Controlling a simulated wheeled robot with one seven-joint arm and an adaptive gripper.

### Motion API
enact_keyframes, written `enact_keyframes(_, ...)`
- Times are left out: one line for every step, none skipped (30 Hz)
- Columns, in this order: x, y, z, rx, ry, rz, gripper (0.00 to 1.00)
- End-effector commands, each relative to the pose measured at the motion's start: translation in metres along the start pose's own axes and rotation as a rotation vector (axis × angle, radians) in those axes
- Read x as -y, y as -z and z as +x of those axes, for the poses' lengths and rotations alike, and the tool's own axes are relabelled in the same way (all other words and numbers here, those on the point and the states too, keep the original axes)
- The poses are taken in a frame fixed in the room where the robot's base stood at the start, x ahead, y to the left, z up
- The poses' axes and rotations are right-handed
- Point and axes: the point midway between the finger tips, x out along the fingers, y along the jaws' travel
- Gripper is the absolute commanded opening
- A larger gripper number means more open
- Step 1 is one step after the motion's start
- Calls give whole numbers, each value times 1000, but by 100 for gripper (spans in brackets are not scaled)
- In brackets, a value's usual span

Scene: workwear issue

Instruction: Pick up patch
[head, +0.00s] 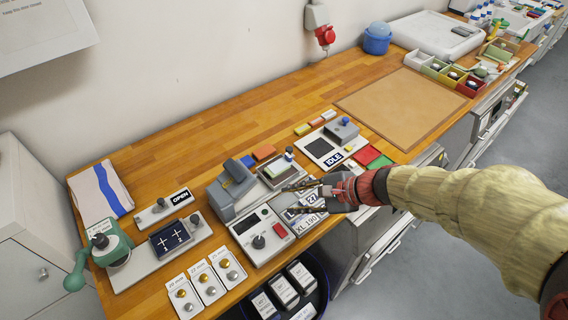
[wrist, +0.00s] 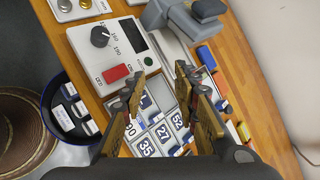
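The patches appear to be small white and blue number tiles in a sorting tray. In the wrist view a 27 patch (wrist: 162,131), a 35 patch (wrist: 146,148) and a 52 patch (wrist: 178,121) lie between my fingers. In the head view the 27 patch (head: 311,198) is partly covered by my gripper (head: 288,199). Which patch is meant cannot be told. My gripper (wrist: 160,73) is open and empty, its two fingers spread above the tray. Its fingers hide parts of the tray. Whether they touch any patch is unclear.
A heat press (head: 229,186) and its control box (head: 262,236) with a red button stand left of the tray. A brown mat (head: 400,105) lies bare farther right.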

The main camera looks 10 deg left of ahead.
Motion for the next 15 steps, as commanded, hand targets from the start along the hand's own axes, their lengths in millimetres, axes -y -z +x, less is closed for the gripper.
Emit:
enact_keyframes(10, 8, 14, 17, 41, 99, 30)
enact_keyframes(17, 13, 21, 26, 70, 160, 30)
enact_keyframes(27, 19, 29, 37, 109, 239, 30)
enact_keyframes(34, 25, 34, 45, 139, 301, 30)
enact_keyframes(42, 30, 39, 53, 169, 361, 30)
enact_keyframes(51, 39, 45, 62, 209, 442, 30)
enact_keyframes(59, 45, 48, 69, 240, 502, 30)
enact_keyframes(66, 51, 51, 76, 270, 558, 30)
enact_keyframes(74, 60, 54, 84, 309, 632, 30)
enact_keyframes(81, 66, 55, 91, 336, 683, 30)
enact_keyframes(87, 72, 56, 98, 363, 731, 30)
enact_keyframes(94, 78, 56, 107, 396, 788, 30)
enact_keyframes(99, 83, 56, 113, 419, 827, 30)
enact_keyframes(103, 87, 55, 119, 439, 861, 30)
enact_keyframes(108, 92, 54, 126, 462, 901, 30)
